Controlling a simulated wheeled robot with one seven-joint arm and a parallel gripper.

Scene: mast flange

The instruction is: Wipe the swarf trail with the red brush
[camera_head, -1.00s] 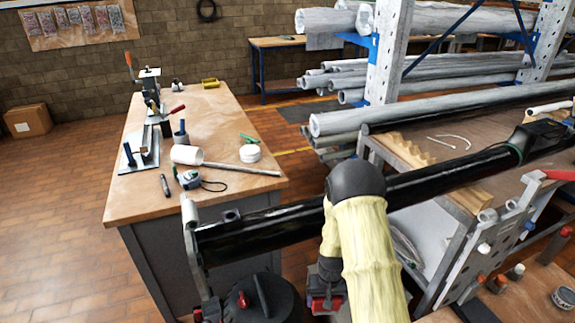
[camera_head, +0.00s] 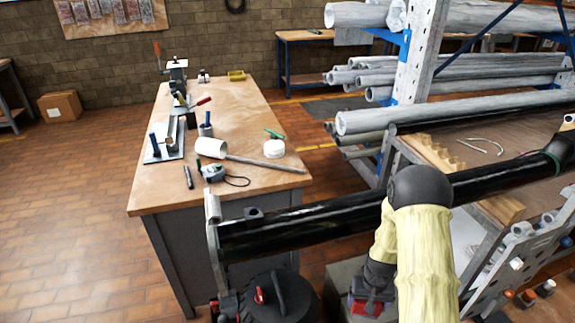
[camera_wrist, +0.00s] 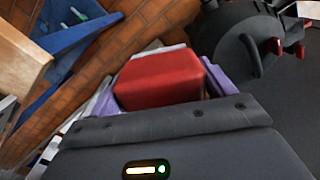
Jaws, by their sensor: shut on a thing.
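My gripper (camera_wrist: 158,62) is shut on the red brush (camera_wrist: 160,86), whose red block sits between the purple-grey fingers in the wrist view. In the head view the red of the brush (camera_head: 366,307) shows low, beside my yellow-sleeved arm. It hangs in front of and below the long black pipe (camera_head: 330,222), apart from the wooden bench. The bristles are hidden. I cannot make out a swarf trail in either view.
The wooden bench (camera_head: 235,185) at left carries a white mallet (camera_head: 212,149), a white round tin (camera_head: 274,147), a tape measure (camera_head: 213,172) and a clamp fixture. A pipe rack (camera_head: 397,70) stands at right. Brick floor is open at far left.

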